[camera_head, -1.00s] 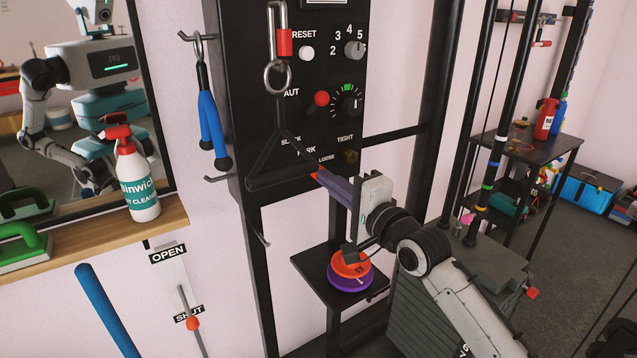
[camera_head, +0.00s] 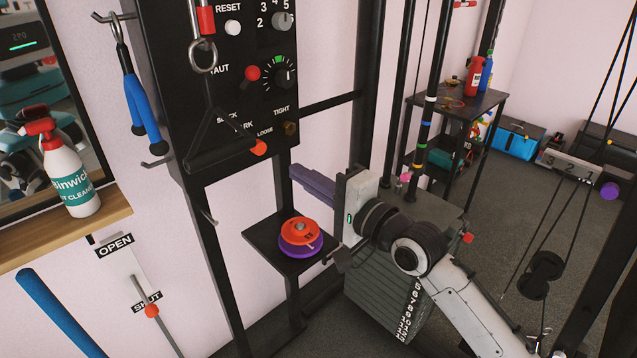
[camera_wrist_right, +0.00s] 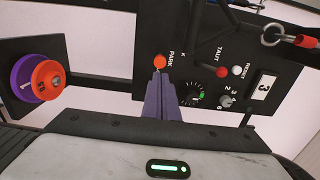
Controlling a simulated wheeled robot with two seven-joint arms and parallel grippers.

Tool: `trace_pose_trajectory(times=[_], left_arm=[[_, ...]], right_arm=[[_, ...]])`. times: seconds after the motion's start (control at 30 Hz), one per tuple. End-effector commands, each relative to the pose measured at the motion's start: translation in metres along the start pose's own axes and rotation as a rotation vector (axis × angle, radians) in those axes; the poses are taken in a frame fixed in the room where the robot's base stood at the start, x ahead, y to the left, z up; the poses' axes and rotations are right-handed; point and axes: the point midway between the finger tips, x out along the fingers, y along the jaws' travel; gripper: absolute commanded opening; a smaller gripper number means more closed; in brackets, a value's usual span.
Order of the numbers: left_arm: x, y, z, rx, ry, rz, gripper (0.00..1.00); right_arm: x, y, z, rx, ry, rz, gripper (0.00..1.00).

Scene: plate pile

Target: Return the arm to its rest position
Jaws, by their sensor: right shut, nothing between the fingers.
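My right arm (camera_head: 465,300) comes in from the lower right in the head view. My right gripper (camera_head: 293,172) has its purple fingers together, with nothing between them. They point left toward the black control panel, apart from it in the head view. In the right wrist view the shut fingers (camera_wrist_right: 159,85) point toward the panel, with the orange PARK knob (camera_wrist_right: 160,61) just beyond their tips in the picture. My left gripper is not in view.
An orange and a purple plate (camera_head: 300,240) lie stacked on a small black shelf (camera_head: 262,236) left of the gripper. A weight stack (camera_head: 385,310) stands below my wrist. The black panel (camera_head: 190,80) has knobs and a hanging handle (camera_head: 222,150). Open floor lies at right.

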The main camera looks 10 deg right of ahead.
Motion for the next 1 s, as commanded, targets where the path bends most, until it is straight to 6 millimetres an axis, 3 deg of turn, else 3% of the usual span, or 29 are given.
trace_pose_trajectory(times=[0.1,0.27,0.37,0.47,0.57,0.7,0.8,0.9,1.0], left_arm=[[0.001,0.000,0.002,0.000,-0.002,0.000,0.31],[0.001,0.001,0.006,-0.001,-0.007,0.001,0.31],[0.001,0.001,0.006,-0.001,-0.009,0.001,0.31],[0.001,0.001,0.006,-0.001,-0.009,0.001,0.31],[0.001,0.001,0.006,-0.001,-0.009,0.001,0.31],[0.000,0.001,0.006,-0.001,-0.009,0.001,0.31],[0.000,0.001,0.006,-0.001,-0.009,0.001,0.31],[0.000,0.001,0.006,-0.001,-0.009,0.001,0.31],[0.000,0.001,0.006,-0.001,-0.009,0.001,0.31]], right_arm=[[-0.020,0.001,0.000,-0.001,0.000,0.001,0.00],[-0.034,0.003,0.000,-0.003,0.001,0.004,0.00],[-0.041,0.022,0.001,-0.045,0.014,0.033,0.00],[-0.055,0.069,0.003,-0.157,0.040,0.107,0.00],[-0.082,0.136,0.009,-0.335,0.057,0.226,0.00],[-0.138,0.227,0.026,-0.616,0.026,0.417,0.00],[-0.185,0.284,0.044,-0.810,-0.040,0.554,0.00],[-0.233,0.328,0.062,-0.982,-0.131,0.671,0.00],[-0.274,0.358,0.079,-1.113,-0.225,0.754,0.00]])
